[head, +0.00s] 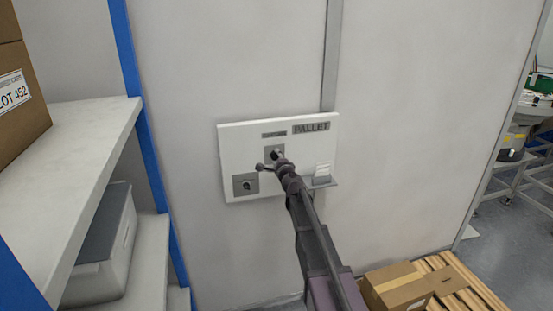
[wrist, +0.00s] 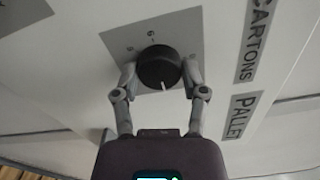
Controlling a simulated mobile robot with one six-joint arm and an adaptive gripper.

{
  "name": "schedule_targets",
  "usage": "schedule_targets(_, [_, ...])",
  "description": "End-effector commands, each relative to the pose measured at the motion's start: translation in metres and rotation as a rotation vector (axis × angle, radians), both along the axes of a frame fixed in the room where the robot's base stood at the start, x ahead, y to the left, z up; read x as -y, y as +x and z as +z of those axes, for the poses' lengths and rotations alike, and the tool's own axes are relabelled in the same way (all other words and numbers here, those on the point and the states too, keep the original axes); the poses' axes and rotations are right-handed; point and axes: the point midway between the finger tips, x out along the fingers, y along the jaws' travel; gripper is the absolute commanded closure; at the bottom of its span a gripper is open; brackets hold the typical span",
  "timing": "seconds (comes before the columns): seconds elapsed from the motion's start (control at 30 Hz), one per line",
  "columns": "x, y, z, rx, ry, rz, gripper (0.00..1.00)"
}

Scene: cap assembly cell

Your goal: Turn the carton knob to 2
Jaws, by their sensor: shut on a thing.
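The carton knob (wrist: 158,64) is a round black knob on a grey square plate (wrist: 112,38) in the wrist view. Its white pointer line faces the bottom of that picture, toward my gripper's palm. Small dial marks show above the knob, one looking like a 6; the others are too small to read. My gripper (wrist: 160,76) has one finger on each side of the knob and is shut on it. In the head view my gripper (head: 276,160) reaches the upper plate on the white panel (head: 229,148) and covers most of the knob.
Labels CARTONS (wrist: 258,30) and PALLET (wrist: 242,115) are beside the knob. A second grey plate with a small control (head: 246,185) sits lower left on the panel. A small holder (head: 322,182) juts out at right. Shelves (head: 90,150) stand at left; a carton (head: 395,287) lies lower right.

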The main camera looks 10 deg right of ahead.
Motion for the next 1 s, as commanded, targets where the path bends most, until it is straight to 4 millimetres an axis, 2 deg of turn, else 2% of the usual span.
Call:
schedule_targets(0.23, [0.0,0.003,0.001,0.0,0.0,0.0,0.92])
schedule_targets(0.27, [0.0,0.003,0.001,0.0,0.0,0.0,0.35])
schedule_targets(0.33, [0.0,0.002,0.001,0.0,0.0,0.0,0.14])
schedule_targets(0.37, [0.0,0.002,0.001,0.0,-0.001,0.0,0.1])
schedule_targets(0.8, [0.0,0.0,0.0,0.0,-0.002,0.0,0.1])
schedule_targets(1.0, [0.001,-0.01,0.0,0.0,-0.002,0.0,0.1])
